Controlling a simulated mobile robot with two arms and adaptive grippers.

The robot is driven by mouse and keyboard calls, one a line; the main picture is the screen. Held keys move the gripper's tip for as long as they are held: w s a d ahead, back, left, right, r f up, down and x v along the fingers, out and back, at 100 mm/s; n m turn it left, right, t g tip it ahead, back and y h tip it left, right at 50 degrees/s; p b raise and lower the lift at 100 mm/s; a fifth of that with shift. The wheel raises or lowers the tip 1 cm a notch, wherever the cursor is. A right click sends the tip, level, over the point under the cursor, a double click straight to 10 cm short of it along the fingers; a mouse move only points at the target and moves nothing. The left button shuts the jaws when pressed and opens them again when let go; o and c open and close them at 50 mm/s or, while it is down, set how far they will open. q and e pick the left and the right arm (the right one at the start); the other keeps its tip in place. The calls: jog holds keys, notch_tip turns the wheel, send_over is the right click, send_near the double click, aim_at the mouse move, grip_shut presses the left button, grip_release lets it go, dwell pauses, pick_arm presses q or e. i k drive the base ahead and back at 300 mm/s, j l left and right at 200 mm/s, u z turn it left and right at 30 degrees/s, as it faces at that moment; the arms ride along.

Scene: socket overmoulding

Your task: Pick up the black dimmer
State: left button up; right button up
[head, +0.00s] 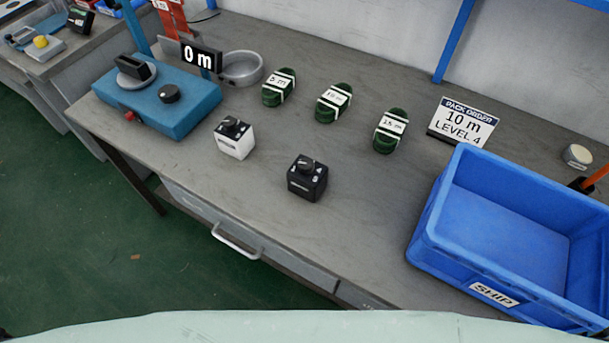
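The black dimmer (307,178) stands upright on the grey workbench, near its front edge in the middle of the head view. It is a small black box with a knob on top and white markings. A similar white dimmer (235,138) stands to its left and a little farther back. Neither of my grippers shows in the head view, and nothing touches the black dimmer.
A blue device (190,105) reading 0 m sits at the left. Several green cable coils (333,103) lie behind the dimmers. A pack order sign (463,123) stands behind a blue SHIP crate (431,218) at the right. Bench (365,215) between dimmer and crate is clear.

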aim_at(310, 188)
jog(key=j+z, duration=0.5)
jog(key=j, duration=0.15)
jog(key=j+z, duration=0.5)
jog(key=k+j, duration=0.15)
jog(key=k, duration=0.35)
